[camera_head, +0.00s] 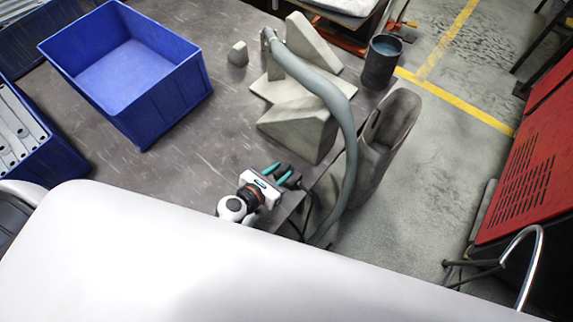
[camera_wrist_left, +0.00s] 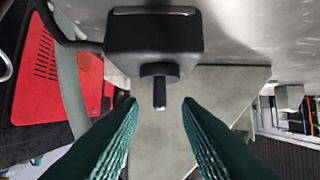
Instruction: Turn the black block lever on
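The black block (camera_wrist_left: 155,35) fills the upper middle of the left wrist view. Its short black lever (camera_wrist_left: 160,92) sticks out from a round collar towards the camera. My left gripper (camera_wrist_left: 160,103) is open, with its teal ridged fingers on either side of the lever in the picture. A gap shows on both sides, and neither finger visibly touches the lever. In the head view my left gripper (camera_head: 278,174) is at the near right table edge, beside the dark block (camera_head: 290,171), which it partly hides. My right gripper is in neither view.
A grey hose (camera_head: 342,110) arches over the table's right edge, close to my left gripper. Grey angular brackets (camera_head: 302,128) stand just behind. A blue crate (camera_head: 165,105) stands at the left, with bare tabletop between. A dark bucket (camera_head: 381,62) is at the back right.

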